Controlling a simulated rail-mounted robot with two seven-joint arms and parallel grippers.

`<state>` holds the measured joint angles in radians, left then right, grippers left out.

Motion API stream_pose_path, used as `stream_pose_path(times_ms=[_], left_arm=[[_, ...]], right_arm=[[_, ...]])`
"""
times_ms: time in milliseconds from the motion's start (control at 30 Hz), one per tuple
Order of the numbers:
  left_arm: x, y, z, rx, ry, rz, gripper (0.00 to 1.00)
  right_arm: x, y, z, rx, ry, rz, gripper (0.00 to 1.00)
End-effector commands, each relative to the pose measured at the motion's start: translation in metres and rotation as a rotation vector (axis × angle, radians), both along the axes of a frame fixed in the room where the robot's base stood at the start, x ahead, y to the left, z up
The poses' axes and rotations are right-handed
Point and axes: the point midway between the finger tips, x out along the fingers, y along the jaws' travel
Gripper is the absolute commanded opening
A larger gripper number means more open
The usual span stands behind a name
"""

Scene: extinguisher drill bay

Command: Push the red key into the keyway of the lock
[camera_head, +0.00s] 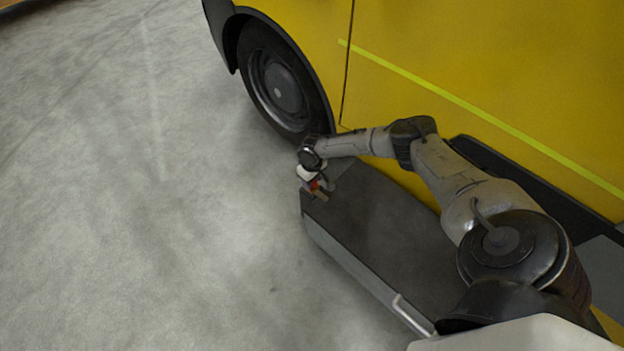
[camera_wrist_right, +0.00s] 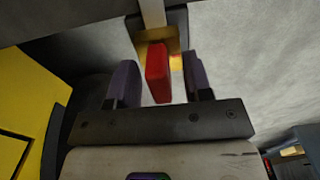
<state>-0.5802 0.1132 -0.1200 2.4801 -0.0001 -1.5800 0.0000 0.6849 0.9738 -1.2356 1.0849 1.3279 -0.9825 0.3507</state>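The red key (camera_wrist_right: 158,74) shows in the right wrist view as a red block between the two dark fingers of my right gripper (camera_wrist_right: 160,82). A gap shows between the key and each finger, so the gripper is open around it. The key's far end meets a gold-coloured part, seemingly the lock (camera_wrist_right: 174,42); I cannot tell how deep the key sits. In the head view my right gripper (camera_head: 314,184) is over the far left end of a dark bench, with a small spot of red at it. The keyway is hidden. My left gripper is not in view.
The dark bench top (camera_head: 385,235) is otherwise clear, with a pale handle (camera_head: 412,315) on its front. A yellow vehicle (camera_head: 480,70) with a black wheel (camera_head: 280,85) stands behind it. Open grey floor (camera_head: 130,200) lies to the left.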

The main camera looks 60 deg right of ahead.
Motion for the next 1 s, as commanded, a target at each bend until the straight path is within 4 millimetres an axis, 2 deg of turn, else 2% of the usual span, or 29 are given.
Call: stream_pose_path(times_ms=[233, 367, 800, 1000], left_arm=[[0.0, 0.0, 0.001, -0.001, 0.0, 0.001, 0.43], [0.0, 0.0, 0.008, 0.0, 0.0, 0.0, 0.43], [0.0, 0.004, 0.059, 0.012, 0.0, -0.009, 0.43], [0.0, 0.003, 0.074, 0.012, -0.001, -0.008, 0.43]], right_arm=[[0.0, 0.0, 0.001, 0.0, 0.0, 0.0, 0.48], [0.0, 0.0, 0.011, 0.0, -0.001, 0.0, 0.48], [0.0, 0.0, 0.094, 0.0, 0.0, 0.0, 0.48], [-0.001, 0.0, 0.121, 0.0, 0.0, 0.0, 0.48]])
